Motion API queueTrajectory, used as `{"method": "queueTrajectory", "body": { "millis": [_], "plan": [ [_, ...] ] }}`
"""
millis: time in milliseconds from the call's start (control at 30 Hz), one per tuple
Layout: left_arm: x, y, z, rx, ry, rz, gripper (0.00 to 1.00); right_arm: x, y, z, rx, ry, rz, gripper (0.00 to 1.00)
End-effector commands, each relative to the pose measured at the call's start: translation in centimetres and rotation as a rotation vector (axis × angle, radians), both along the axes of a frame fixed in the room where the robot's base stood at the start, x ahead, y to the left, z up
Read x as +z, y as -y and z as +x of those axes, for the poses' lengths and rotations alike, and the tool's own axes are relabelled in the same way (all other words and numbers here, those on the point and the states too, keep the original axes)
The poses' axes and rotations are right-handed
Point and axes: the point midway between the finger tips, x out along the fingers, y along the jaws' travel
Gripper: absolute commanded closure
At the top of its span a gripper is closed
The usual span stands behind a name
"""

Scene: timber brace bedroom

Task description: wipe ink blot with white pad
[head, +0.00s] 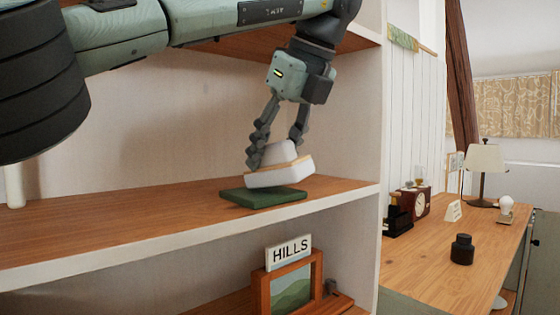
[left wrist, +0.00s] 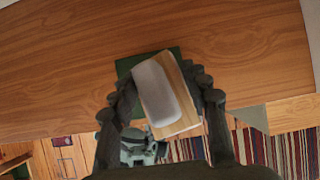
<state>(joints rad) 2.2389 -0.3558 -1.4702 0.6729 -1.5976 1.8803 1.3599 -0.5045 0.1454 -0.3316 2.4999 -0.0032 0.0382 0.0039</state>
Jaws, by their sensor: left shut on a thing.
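My left gripper (head: 273,150) is shut on the white pad (head: 280,177), a block with a pale grip on top and a thin wooden layer. It holds the pad tilted just over a dark green flat piece (head: 240,198) on the shelf; I cannot tell whether they touch. In the left wrist view the pad (left wrist: 158,90) lies between the fingers, turned at an angle, and the green piece (left wrist: 124,67) shows behind it. I see no ink blot in either view. My right gripper is not in view.
Below stand a HILLS sign (head: 289,252) and a framed picture.

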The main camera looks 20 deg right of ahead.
Motion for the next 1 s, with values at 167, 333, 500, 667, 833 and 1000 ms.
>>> {"method": "queueTrajectory", "body": {
  "millis": [167, 333, 500, 667, 833, 1000],
  "plan": [
    [-1.0, -1.5, -0.6, 0.005, -0.019, 0.008, 1.0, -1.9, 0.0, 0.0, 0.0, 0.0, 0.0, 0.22],
    [-0.7, -1.9, -0.8, 0.005, -0.02, 0.009, 1.0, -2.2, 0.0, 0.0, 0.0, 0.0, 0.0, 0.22],
    [-0.9, -3.0, -1.1, 0.006, -0.019, 0.008, 1.0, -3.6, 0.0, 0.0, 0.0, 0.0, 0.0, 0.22],
    [-0.8, -4.3, -1.7, 0.005, -0.018, 0.006, 1.0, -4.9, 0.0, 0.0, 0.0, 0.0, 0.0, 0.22],
    [-0.3, -4.9, -2.0, 0.003, -0.016, 0.008, 1.0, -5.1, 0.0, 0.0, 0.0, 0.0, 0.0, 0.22],
    [-0.1, -4.9, -2.0, 0.004, -0.013, 0.006, 1.0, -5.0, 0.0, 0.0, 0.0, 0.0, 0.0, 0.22]
  ]
}}
